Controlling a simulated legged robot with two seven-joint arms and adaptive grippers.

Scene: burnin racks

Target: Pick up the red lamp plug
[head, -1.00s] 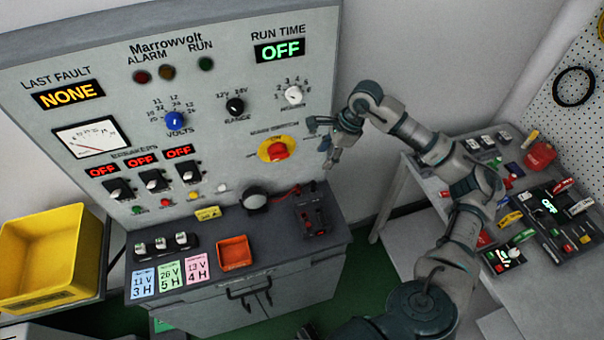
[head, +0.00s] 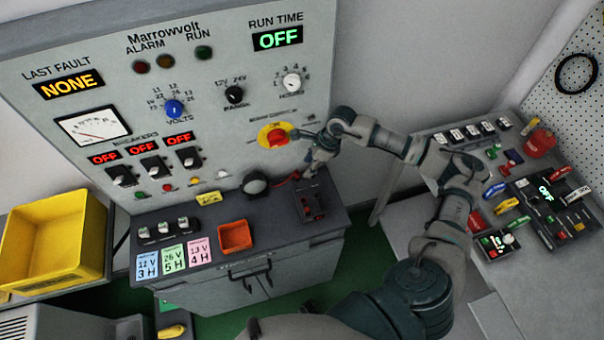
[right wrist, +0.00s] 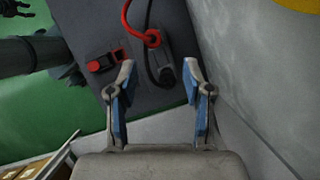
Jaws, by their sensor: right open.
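My right gripper (head: 308,164) is above the right end of the cabinet's dark shelf, its fingers pointing down and apart with nothing between them. In the right wrist view its open fingers (right wrist: 160,68) frame a dark plug-like piece at the end of a black cable, below them. A red cable (right wrist: 128,18) ends in a red ring-shaped part (right wrist: 152,39) just beyond the fingertips. In the head view the red lead (head: 288,179) lies beside the round dark lamp (head: 255,184), partly hidden by the gripper. I cannot tell exactly which part is the red plug's body.
A dark block with red parts (head: 313,205) sits on the shelf just right of the lead. An orange tray (head: 220,243) and a yellow bin (head: 98,245) are to the left. The panel's red rotary switch (head: 278,136) is close behind the gripper. A cluttered side table stands right.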

